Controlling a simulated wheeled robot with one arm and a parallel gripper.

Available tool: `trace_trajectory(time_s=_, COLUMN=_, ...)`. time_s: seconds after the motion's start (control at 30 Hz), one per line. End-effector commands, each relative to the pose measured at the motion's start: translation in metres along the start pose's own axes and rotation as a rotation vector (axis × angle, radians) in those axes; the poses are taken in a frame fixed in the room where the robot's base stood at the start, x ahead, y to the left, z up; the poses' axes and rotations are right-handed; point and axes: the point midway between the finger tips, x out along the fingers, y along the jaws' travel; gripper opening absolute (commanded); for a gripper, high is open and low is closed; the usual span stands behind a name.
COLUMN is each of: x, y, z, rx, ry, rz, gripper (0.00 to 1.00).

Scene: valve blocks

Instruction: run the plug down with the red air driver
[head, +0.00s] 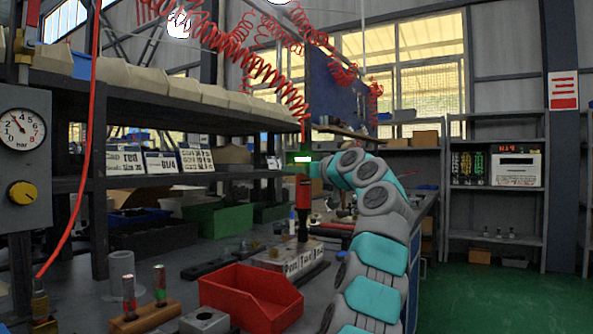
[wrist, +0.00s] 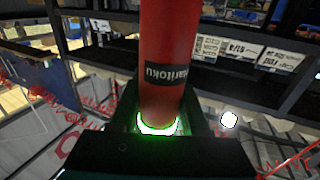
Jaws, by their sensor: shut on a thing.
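The red air driver (head: 303,192) stands upright in the middle of the head view, under a red coiled hose. Its dark lower end points down at a pale valve block (head: 272,262) with name labels on its front. I cannot tell whether the tip touches a plug; the plug is not clear. My gripper (head: 300,158) is shut around the upper part of the driver. In the wrist view, the red driver body (wrist: 166,40) with a dark name band rises between my fingers (wrist: 158,122), with a bright green-white ring of light around it.
A red open bin (head: 250,298) stands in front of the block. A wooden stand (head: 147,316) with upright pins is at the lower left. Green bins (head: 218,220) and a shelf with labels (head: 160,162) lie behind. A pressure gauge (head: 19,129) is at the far left.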

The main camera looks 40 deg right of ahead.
Motion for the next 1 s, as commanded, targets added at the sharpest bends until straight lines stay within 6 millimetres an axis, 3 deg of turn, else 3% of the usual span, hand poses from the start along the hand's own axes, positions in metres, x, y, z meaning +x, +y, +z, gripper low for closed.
trace_trajectory(time_s=1.0, x=0.0005, y=0.0005, z=0.0047, rx=0.001, ry=-0.002, rz=0.000, gripper=0.00)
